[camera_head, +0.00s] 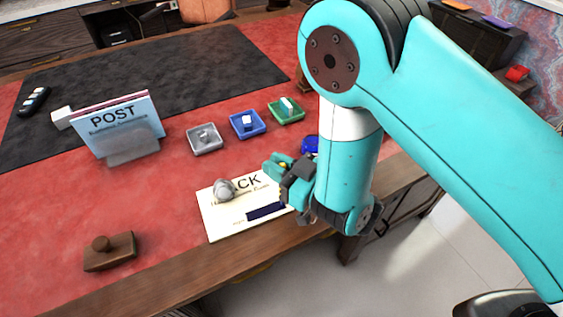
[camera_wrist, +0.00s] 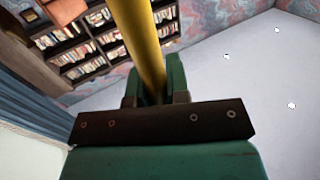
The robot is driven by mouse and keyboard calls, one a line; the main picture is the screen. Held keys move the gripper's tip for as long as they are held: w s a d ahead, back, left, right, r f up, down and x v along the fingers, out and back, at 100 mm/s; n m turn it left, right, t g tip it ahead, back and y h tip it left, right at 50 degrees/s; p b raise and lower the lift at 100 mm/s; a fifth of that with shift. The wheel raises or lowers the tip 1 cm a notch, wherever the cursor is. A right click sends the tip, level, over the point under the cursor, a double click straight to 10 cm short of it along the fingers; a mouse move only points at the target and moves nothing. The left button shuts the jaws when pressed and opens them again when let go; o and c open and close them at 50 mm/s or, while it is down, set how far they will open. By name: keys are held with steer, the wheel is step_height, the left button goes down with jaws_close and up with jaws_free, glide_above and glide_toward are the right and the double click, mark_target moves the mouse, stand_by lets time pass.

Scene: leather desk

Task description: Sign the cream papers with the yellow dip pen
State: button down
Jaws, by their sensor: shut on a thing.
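The cream papers (camera_head: 222,222) lie flat near the desk's front edge, with printed text, "CK" readable, and a dark blue bar. A grey rounded stone (camera_head: 224,189) sits on them. My gripper (camera_head: 279,164) is over the papers' far right side, its teal fingers pointing left. It is shut on the yellow dip pen (camera_wrist: 142,35), which runs up from between the fingers in the wrist view. Only a small yellow bit of the pen shows in the head view; its tip is hidden. I cannot tell whether it touches the papers.
Grey (camera_head: 205,139), blue (camera_head: 247,124) and green (camera_head: 286,110) trays with small items stand behind the papers. A "POST" holder (camera_head: 130,150) stands left. A wooden blotter (camera_head: 110,252) lies front left. A blue object (camera_head: 310,146) is beside my arm. Red leather left of the papers is clear.

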steer(key=s+a+b, duration=0.4)
steer(key=a+b, duration=0.1)
steer(key=a, duration=0.4)
steer(key=shift+s+b, duration=0.3)
steer(key=shift+s, duration=0.05)
stand_by(0.4)
steer(key=shift+d, duration=0.1)
steer(key=shift+r+p, duration=2.35)
steer(key=shift+r, duration=0.75)
step_height(320, 180, up, 3)
steer(key=shift+f+p, duration=0.1)
steer(key=shift+p, duration=1.05)
